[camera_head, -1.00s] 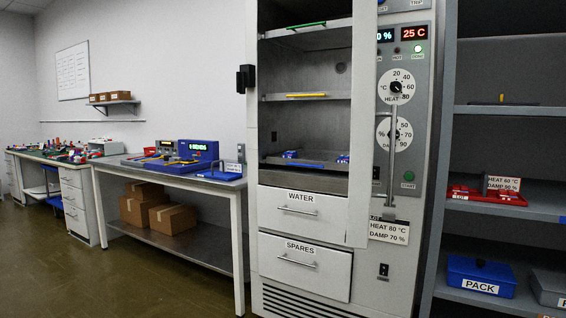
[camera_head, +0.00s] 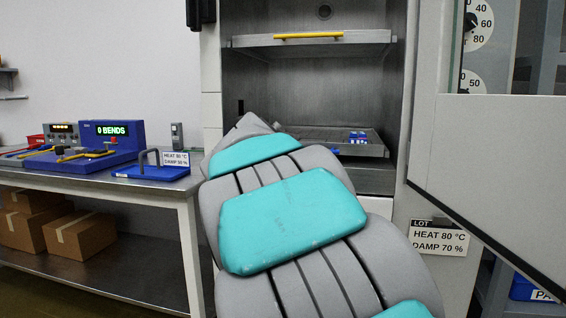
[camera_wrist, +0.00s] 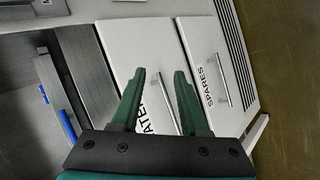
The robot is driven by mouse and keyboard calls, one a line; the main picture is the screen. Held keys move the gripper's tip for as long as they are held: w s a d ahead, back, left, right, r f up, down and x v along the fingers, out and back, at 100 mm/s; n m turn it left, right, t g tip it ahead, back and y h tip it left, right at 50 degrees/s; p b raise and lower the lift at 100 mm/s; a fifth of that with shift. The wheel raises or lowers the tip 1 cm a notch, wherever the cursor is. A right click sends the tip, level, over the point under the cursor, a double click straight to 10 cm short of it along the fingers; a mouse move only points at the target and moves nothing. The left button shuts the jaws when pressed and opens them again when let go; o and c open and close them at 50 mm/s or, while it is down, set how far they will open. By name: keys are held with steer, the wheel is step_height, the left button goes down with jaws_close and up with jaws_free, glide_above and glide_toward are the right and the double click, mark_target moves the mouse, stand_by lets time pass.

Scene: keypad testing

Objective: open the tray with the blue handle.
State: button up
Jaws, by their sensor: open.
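The tray with the blue handle (camera_head: 320,137) is the lower tray in the open cabinet in the head view, with blue items on its right part. In the wrist view the blue handle (camera_wrist: 68,126) shows at the left along the tray's front edge (camera_wrist: 54,92). My gripper (camera_wrist: 161,76) is open and empty. Its fingers appear over the WATER drawer front in that view, to the right of the blue handle and apart from it. The gripper itself is hidden in the head view.
An upper tray with a yellow handle (camera_head: 308,36) sits above. The cabinet door (camera_head: 490,155) stands open at the right. The WATER drawer (camera_wrist: 135,50) and SPARES drawer (camera_wrist: 208,55) are shut. A workbench (camera_head: 110,188) with a blue device (camera_head: 112,140) stands at the left.

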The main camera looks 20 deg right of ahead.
steer(key=w+a+r+n+t+h+b, duration=0.1)
steer(key=w+a+r+n+t+h, duration=0.1)
steer(key=w+r, duration=0.5)
steer(key=w+a+r+n+t+h+b, duration=0.25)
steer(key=w+r, duration=0.25)
steer(key=w, duration=0.3)
steer(key=shift+m, duration=0.45)
steer(key=x, duration=0.8)
steer(key=shift+d+r, duration=0.15)
steer(key=shift+d, duration=0.15)
steer(key=shift+c, duration=0.3)
jaws_close()
steer(key=shift+y, duration=0.25)
